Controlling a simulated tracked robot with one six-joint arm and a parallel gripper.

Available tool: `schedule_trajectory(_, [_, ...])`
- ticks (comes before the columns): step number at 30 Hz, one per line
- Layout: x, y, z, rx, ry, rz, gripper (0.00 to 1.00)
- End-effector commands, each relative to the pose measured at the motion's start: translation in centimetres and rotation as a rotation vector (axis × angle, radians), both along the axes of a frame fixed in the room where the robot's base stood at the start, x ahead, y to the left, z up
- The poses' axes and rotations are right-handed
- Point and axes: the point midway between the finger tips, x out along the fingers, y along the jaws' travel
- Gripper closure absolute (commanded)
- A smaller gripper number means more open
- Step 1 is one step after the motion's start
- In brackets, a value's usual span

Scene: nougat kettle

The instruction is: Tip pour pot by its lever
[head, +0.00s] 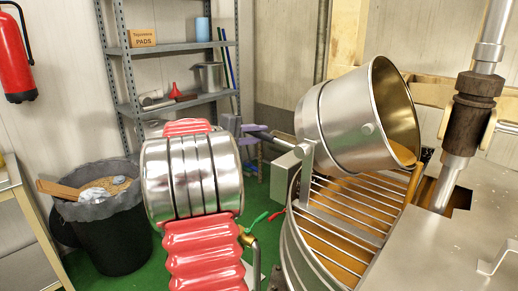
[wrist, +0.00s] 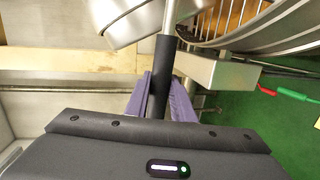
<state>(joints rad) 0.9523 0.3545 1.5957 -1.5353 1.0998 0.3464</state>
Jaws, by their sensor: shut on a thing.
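The steel pour pot (head: 340,118) is tilted to the right on its pivot above the kettle (head: 292,240). A brown stream (head: 410,184) runs from its lower lip down towards the barred grate (head: 350,208). The pot's side also shows in the wrist view (wrist: 130,20). Its lever (head: 282,136) sticks out to the left, with a dark grip (wrist: 162,72). My gripper (wrist: 160,98) has its purple fingers on either side of that grip and is shut on it. In the head view my gripper (head: 236,126) is partly hidden behind my arm.
A steel shaft with a dark collar (head: 474,105) stands right of the pot. A lined bin (head: 105,235) and metal shelving (head: 170,50) stand at left. Green floor shows between bin and kettle.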

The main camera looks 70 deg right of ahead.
Motion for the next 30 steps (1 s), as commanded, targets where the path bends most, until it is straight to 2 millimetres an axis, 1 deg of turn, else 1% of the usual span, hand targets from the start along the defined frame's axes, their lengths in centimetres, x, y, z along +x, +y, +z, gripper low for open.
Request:
schedule_trajectory(1, [0.0,0.0,1.2,-0.023,-0.045,0.002,1.00])
schedule_trajectory(3, [-0.2,0.1,2.3,-0.050,-0.106,0.001,1.00])
schedule_trajectory(8, [-0.8,0.3,4.8,-0.109,-0.247,0.001,1.00])
schedule_trajectory(15, [-2.4,1.0,8.2,-0.196,-0.448,-0.001,1.00])
schedule_trajectory(19, [-3.3,1.4,9.5,-0.234,-0.540,-0.003,1.00])
schedule_trajectory(24, [-4.3,1.8,10.8,-0.272,-0.628,-0.004,1.00])
schedule_trajectory(30, [-4.9,2.0,11.3,-0.294,-0.683,-0.005,1.00])
